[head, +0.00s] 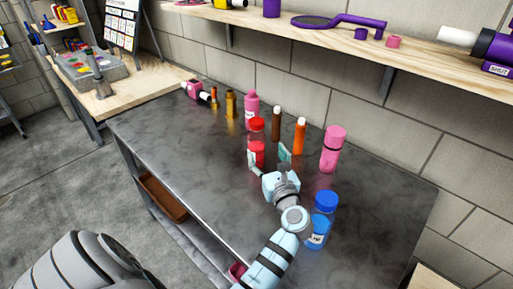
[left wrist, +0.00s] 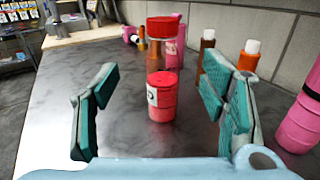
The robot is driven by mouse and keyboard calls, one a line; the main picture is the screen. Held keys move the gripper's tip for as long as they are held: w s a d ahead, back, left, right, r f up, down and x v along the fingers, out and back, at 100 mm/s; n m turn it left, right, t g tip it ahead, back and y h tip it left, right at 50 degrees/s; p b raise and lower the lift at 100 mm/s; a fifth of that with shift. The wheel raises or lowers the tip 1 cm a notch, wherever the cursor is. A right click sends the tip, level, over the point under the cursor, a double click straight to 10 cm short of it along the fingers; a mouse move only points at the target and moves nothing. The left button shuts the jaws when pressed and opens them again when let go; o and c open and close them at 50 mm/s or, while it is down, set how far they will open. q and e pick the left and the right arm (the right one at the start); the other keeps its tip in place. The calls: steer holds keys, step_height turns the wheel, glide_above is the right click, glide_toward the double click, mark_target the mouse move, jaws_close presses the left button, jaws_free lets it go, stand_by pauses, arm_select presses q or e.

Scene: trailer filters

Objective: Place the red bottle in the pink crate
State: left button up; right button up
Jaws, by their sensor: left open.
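The red bottle (head: 257,155) stands upright on the dark metal table, with a red cap, a clear middle and a red lower part. In the left wrist view the red bottle (left wrist: 162,98) is centred between the finger pads, just ahead of them. My left gripper (head: 269,161) is open and empty, low over the table, with its fingers (left wrist: 160,104) pointing at the bottle and spread to either side. A small pink piece (head: 237,272) shows below the table's front edge, mostly hidden by my left arm; I cannot tell if it is the pink crate. My right gripper is not in view.
A blue bottle (head: 325,204) stands close right of my left arm. A pink bottle (head: 333,149), an orange bottle (head: 299,136), a brown bottle (head: 276,124) and another pink bottle (head: 252,107) stand behind. A wooden shelf (head: 300,45) overhangs the back. The table's left front is clear.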

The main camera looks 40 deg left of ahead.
mark_target(258, 132)
arm_select(q)
steer(key=b+x, duration=0.2)
steer(key=x, duration=1.1)
steer(key=shift+w, duration=0.2)
jaws_close()
steer(key=shift+r, duration=0.1)
